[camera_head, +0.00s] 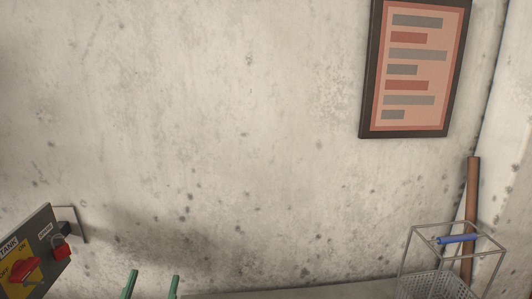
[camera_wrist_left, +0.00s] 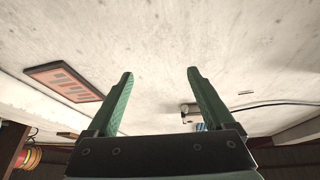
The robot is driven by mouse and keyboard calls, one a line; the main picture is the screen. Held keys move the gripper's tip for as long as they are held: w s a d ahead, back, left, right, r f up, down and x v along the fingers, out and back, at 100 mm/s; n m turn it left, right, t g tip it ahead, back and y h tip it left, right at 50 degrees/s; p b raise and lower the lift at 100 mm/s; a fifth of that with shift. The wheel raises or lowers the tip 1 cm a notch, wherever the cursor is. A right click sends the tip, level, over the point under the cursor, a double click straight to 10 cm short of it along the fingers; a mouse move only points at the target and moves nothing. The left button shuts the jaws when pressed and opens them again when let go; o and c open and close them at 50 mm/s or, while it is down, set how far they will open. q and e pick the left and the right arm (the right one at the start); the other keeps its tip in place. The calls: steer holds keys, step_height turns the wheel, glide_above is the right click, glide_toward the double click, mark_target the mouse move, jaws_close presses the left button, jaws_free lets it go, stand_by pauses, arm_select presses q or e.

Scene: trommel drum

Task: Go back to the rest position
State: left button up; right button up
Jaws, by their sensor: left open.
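My left gripper (camera_head: 152,285) shows at the bottom edge of the head view as two green fingertips, spread apart with nothing between them. In the left wrist view its two green fingers (camera_wrist_left: 160,85) are also wide apart and empty, with the pale wall behind them. It touches nothing that I can see. My right gripper is in neither view.
A control panel (camera_head: 34,252) with a red rotary switch and a red padlock (camera_head: 61,248) is at the lower left. A wire basket (camera_head: 440,283) with a blue handle stands lower right, near a brown pole (camera_head: 470,215). A framed poster (camera_head: 416,68) hangs upper right.

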arm_select(q)
steer(key=s+d+f+m+g+h, duration=0.3)
steer(key=s+d+f+g+h, duration=0.25)
steer(key=s+d+f, duration=0.3)
steer(key=s+a+f+n+g+y+p, duration=0.1)
steer(key=s+g+p, duration=0.3)
steer(key=p, duration=0.7)
steer(key=s+a+f+n+g+y+p, duration=0.1)
steer(key=s+g+p, duration=0.3)
steer(key=p, duration=0.7)
steer(key=shift+s+a+n+y, duration=0.35)
steer(key=shift+s+n+y, duration=0.15)
steer(key=shift+s+y, duration=0.55)
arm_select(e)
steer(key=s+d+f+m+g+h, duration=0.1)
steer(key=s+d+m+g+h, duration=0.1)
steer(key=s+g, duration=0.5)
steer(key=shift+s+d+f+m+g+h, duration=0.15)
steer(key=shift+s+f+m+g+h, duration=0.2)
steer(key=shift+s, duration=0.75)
arm_select(q)
steer(key=shift+s+h, duration=0.1)
steer(key=shift+h, duration=0.2)
steer(key=shift+c, duration=0.4)
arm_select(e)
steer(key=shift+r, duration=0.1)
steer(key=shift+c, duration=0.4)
